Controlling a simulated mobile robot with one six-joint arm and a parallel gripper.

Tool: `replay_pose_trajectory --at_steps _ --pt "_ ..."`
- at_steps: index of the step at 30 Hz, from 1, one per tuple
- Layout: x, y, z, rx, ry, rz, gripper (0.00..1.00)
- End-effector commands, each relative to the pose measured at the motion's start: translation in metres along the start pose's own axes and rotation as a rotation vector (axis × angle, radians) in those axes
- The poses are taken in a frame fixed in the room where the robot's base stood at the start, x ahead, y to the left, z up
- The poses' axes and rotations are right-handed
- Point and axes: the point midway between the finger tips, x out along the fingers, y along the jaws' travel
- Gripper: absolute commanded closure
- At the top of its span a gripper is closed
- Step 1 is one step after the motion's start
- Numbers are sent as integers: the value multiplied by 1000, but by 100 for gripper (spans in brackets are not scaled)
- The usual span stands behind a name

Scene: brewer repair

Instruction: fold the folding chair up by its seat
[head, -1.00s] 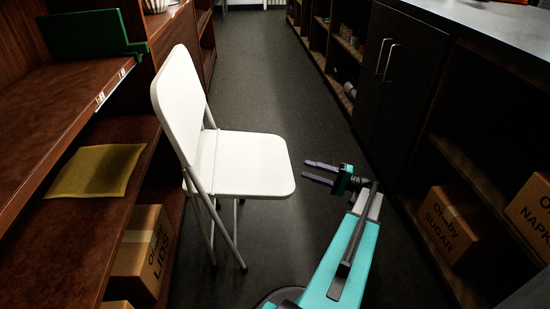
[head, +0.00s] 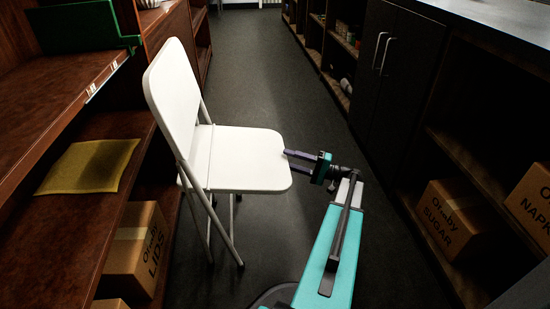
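The white folding chair (head: 178,105) stands unfolded in the aisle, its backrest at the left and its legs on the dark floor. Its seat (head: 240,160) lies flat and reaches to the right. My gripper (head: 288,159) is at the seat's right front edge, with its fingers pointing left. The fingertips overlap the edge in this view. I cannot tell whether they touch the seat or whether one finger is under it. A gap shows between the two fingers.
Dark cabinets (head: 395,75) and a SUGAR box (head: 452,218) line the right. The aisle floor (head: 250,60) beyond is clear.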

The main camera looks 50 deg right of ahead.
Motion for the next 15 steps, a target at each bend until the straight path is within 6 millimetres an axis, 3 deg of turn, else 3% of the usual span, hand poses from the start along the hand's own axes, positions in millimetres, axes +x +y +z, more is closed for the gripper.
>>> replay_pose_trajectory --at_steps 6,15 --pt "32 3 1 1 -3 1 62" --pt "60 1 0 0 0 0 62"
